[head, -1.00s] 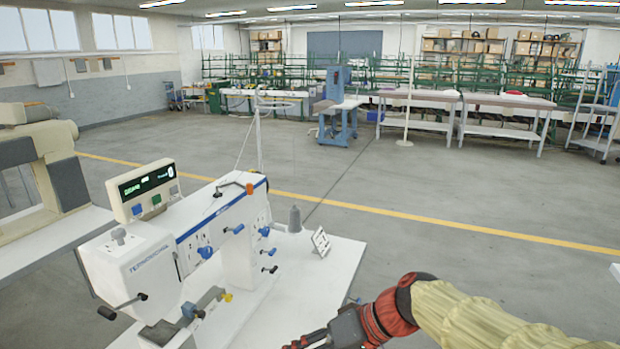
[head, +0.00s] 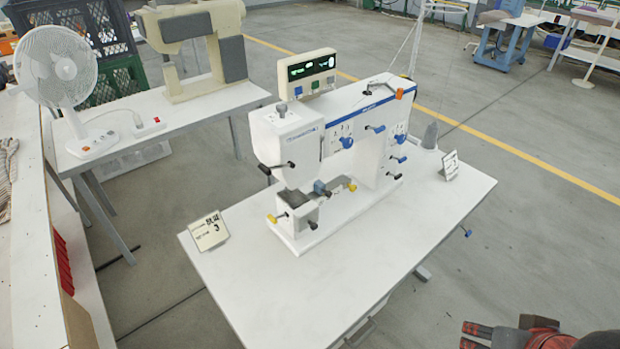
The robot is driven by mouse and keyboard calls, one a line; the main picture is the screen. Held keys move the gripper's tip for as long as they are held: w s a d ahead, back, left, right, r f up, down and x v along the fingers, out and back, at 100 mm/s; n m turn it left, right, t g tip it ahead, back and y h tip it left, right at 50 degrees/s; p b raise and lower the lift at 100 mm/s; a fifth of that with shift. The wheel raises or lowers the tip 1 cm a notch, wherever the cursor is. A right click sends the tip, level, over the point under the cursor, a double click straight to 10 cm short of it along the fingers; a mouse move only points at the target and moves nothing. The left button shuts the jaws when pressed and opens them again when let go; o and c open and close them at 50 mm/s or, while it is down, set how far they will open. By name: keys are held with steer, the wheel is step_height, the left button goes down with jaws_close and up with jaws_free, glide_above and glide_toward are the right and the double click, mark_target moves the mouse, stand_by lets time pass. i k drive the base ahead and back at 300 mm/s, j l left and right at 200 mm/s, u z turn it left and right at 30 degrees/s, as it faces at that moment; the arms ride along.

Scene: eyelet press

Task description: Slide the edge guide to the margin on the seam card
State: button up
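The white press machine (head: 336,138) stands on a white table. A dark bar with a blue knob (head: 320,188) and a yellow-tipped end (head: 352,187) lies low on the machine's bed; it looks like the edge guide, but I cannot be sure. A small card (head: 208,231) with dark print and a "3" stands tilted at the table's left corner. Another card (head: 450,165) stands at the right edge, its print too small to read. I cannot tell which is the seam card. My gripper (head: 468,336) is at the bottom right, partly cut off, away from the machine; its opening is unclear.
The table's front part (head: 300,290) is bare. A grey cone (head: 430,135) stands behind the machine. A white fan (head: 56,75) and a beige machine (head: 195,45) occupy the left table.

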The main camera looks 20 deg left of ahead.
mark_target(320, 187)
steer(key=u, duration=0.95)
steer(key=l+z, duration=0.15)
steer(key=l, duration=0.45)
steer(key=i+l+z, duration=0.15)
steer(key=l, duration=0.4)
steer(key=i+l+z, duration=0.2)
steer(key=l, duration=0.4)
steer(key=k+u, duration=0.1)
steer(key=u, duration=1.25)
steer(key=i+l+z, duration=0.35)
steer(key=i+l, duration=0.05)
steer(key=i, duration=0.05)
